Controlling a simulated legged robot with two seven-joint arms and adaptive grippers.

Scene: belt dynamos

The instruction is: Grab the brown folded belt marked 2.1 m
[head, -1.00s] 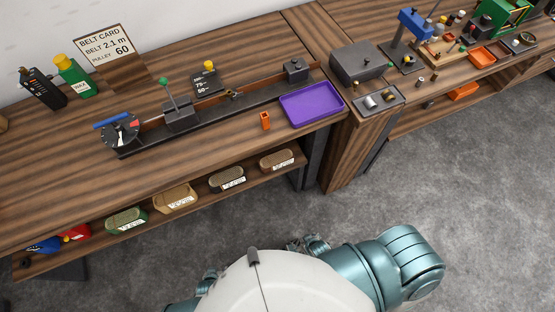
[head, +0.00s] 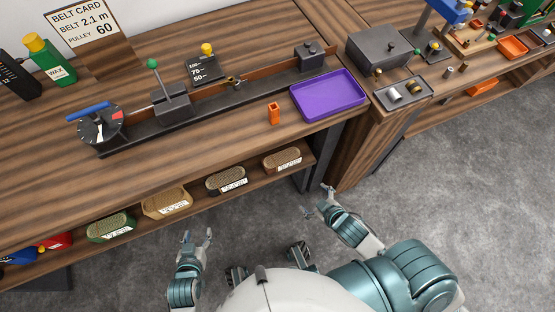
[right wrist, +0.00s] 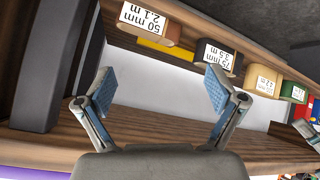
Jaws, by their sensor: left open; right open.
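The brown folded belt (head: 282,160) lies at the right end of the lower shelf. In the right wrist view the brown belt (right wrist: 152,22) appears upside down at the top, and its label reads 50 mm, 2.1 m. My right gripper (head: 318,203) is open and empty, in front of the shelf, below and right of the brown belt in the head view. Its two fingers (right wrist: 160,85) stand wide apart in the wrist view, with the belt beyond them. My left gripper (head: 198,238) is open and empty in front of the shelf, below the tan belt.
Beside it on the shelf lie a dark belt (head: 227,180), a tan belt (head: 167,202) and a green belt (head: 111,227). The bench leg (head: 323,150) stands right of the brown belt. A purple tray (head: 328,95) sits on the bench above. The floor in front is clear.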

